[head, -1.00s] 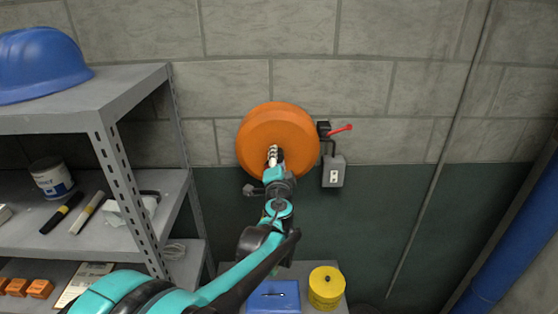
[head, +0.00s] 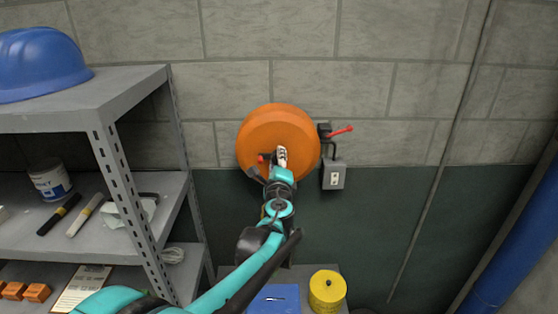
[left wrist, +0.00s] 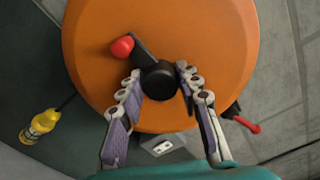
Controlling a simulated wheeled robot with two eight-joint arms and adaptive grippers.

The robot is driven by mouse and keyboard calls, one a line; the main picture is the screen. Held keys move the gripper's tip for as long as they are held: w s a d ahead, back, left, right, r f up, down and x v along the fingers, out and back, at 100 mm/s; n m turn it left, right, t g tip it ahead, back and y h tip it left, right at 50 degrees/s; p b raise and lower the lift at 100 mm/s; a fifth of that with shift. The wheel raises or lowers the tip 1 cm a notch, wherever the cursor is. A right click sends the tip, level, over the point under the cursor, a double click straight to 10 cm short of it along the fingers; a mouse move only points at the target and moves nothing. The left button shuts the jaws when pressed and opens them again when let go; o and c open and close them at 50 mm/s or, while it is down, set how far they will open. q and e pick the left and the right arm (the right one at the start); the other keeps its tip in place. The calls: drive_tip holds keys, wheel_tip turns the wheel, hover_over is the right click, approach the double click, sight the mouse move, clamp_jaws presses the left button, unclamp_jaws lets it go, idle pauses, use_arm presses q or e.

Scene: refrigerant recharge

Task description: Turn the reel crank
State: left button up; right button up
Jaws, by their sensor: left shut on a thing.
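The orange reel (head: 265,125) is mounted on the wall, and its face fills much of the left wrist view (left wrist: 210,40). The crank has a black hub (left wrist: 160,80), a short black arm and a red knob (left wrist: 122,47). The knob also shows at the lower left of the reel in the head view. My left gripper (head: 281,157) is in front of the reel. Its two fingers (left wrist: 158,72) are shut on the hub from both sides, with the knob outside the fingers at the upper left. My right gripper is out of view.
A grey box (head: 333,175) and a red lever (head: 342,130) are on the wall just right of the reel. A grey shelf (head: 130,85) with a blue hard hat (head: 40,65) stands at left. A yellow spool (head: 327,290) sits below. The wall further right is mostly bare.

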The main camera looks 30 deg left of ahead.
use_arm(q)
drive_tip(key=shift+m, duration=0.6)
drive_tip(key=o, duration=1.2)
drive_tip(key=shift+c, duration=0.2)
drive_tip(key=v, duration=1.2)
drive_tip(key=shift+a, duration=0.1)
